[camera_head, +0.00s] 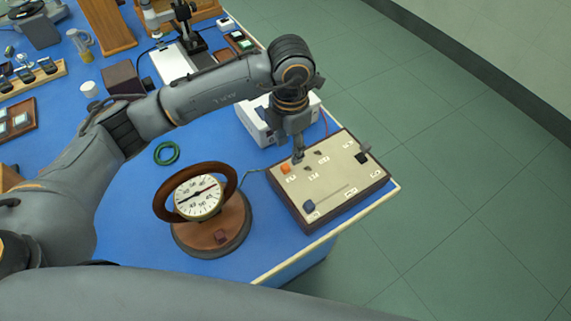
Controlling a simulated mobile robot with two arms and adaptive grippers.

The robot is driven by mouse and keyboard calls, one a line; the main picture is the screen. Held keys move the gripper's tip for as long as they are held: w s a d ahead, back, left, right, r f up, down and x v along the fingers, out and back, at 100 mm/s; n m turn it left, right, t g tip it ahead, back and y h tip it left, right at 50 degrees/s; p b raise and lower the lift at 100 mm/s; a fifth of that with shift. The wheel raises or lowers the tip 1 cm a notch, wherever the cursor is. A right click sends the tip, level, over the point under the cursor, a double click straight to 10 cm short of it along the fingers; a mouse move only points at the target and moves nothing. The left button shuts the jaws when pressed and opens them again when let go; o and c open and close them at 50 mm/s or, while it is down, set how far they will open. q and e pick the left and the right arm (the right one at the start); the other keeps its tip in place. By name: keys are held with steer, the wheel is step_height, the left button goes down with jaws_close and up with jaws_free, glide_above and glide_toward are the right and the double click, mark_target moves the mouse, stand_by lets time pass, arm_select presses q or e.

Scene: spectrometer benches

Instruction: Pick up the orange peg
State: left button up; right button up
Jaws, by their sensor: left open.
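The orange peg (285,168) is a small block at the left edge of the beige-topped panel box (350,187). My left gripper (298,157) points down over the panel's upper left edge, just right of and behind the orange peg. It is open, and its fingers look narrow from here; I see nothing held in it. I cannot tell whether its tips touch the panel. My right gripper is not in view.
A blue block (309,206) and a black knob (361,157) also stand on the panel. A round dial instrument (211,237) on a wooden base stands left of it. A white box (256,125) is behind. The blue table's edge lies just right of the panel.

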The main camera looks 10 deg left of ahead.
mark_target(288, 165)
arm_select(q)
steer(key=f, duration=0.2)
steer(key=shift+w+f, duration=0.35)
steer(key=shift+s+a+f+p, duration=0.1)
steer(key=shift+s+f+p, duration=0.1)
steer(key=shift+f+p, duration=0.7)
steer(key=shift+w+f, duration=0.1)
steer(key=shift+f, duration=1.45)
steer(key=c, duration=0.8)
jaws_close()
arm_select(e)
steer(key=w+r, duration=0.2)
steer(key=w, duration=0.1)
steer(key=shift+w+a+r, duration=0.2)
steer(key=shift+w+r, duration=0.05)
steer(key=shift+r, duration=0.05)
